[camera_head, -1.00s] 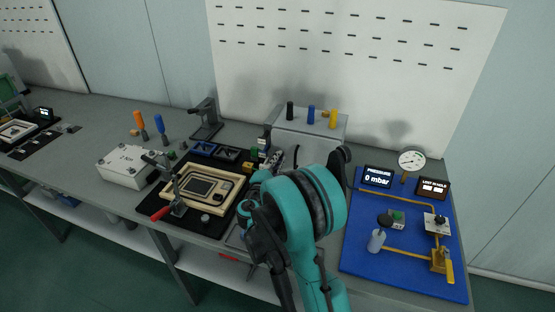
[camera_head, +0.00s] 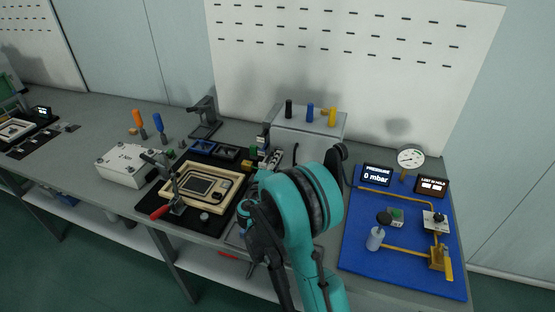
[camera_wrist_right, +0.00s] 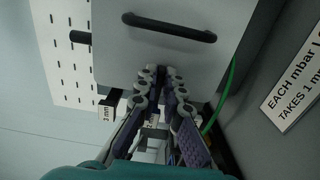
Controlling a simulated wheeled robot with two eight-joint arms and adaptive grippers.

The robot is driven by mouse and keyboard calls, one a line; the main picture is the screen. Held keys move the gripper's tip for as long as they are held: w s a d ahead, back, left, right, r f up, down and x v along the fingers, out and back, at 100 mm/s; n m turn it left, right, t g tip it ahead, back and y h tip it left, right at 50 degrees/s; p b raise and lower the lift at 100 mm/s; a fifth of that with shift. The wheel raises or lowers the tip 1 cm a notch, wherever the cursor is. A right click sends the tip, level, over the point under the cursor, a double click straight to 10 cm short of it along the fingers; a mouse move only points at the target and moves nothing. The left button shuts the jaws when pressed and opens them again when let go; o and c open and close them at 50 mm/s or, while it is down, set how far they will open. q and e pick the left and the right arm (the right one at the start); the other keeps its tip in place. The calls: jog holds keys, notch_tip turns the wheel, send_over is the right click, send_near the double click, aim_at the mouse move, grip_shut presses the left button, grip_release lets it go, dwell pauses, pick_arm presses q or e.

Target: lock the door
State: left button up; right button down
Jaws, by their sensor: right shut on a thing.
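The grey box (camera_head: 318,130) stands at the back of the bench, under the pegboard. In the wrist view its pale front (camera_wrist_right: 200,55) fills the top and carries a black bar handle (camera_wrist_right: 168,28). The front appears flush with the box, with no gap visible. My right gripper (camera_head: 268,155) is at the box's left side in the head view. In the wrist view its fingertips (camera_wrist_right: 160,75) are close together at the box front's edge, shut on a small part that they hide. I cannot tell its shape. My left gripper is not in view.
Black, blue and yellow pegs (camera_head: 310,113) stand on the box. A tan fixture (camera_head: 203,188) with a red-handled clamp lies left of my arm. A blue panel (camera_head: 400,265) with gauge and valves lies right. A green cable (camera_wrist_right: 226,85) runs beside the fingers.

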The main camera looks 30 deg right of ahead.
dwell(0.3)
jog(key=c, duration=1.7)
grip_release()
jog(key=v, duration=1.2)
jog(key=shift+d, duration=0.15)
jog(key=s+a+m+g+y, duration=0.1)
jog(key=s+a+m+y, duration=0.1)
jog(key=s+a+y, duration=0.2)
jog(key=s+a+f+m+g+y, duration=0.1)
jog(key=s+a+m+g+y, duration=0.1)
jog(key=s, duration=0.7)
jog(key=s+a+m+g+y, duration=0.1)
jog(key=s+a+m+y, duration=0.3)
jog(key=s+a+y, duration=0.2)
jog(key=shift+s+a+f+y, duration=0.3)
jog(key=shift+s+a+y, duration=0.1)
jog(key=shift+y, duration=0.5)
